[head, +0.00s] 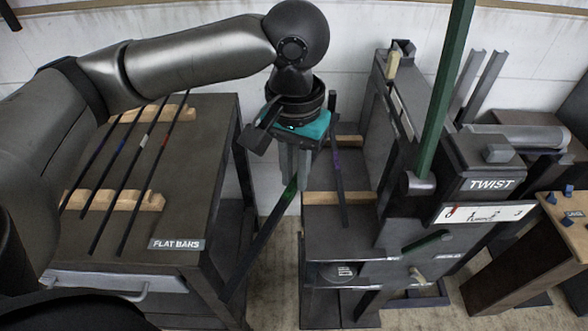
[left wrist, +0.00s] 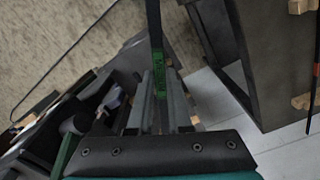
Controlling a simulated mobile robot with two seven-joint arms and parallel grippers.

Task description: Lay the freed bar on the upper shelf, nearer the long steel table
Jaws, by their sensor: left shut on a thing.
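My left gripper (head: 290,183) points down in the gap between the flat-bar table and the shelf stand. It is shut on a dark bar with a green mark (head: 262,238), which slants down to the lower left. In the left wrist view the green-marked bar (left wrist: 155,35) runs between the two grey fingers (left wrist: 161,105). The upper shelf (head: 322,221) of the stand is to the right of the gripper. A dark bar with a purple mark (head: 338,180) lies there across wooden strips (head: 325,198). My right gripper is not in view.
The table labelled FLAT BARS (head: 215,200) at left bears several dark bars on wooden strips. A lower shelf (head: 315,275) holds small items. The TWIST machine (head: 490,184), with a tall green lever (head: 446,90), rises right of the upper shelf. Concrete floor shows below the held bar.

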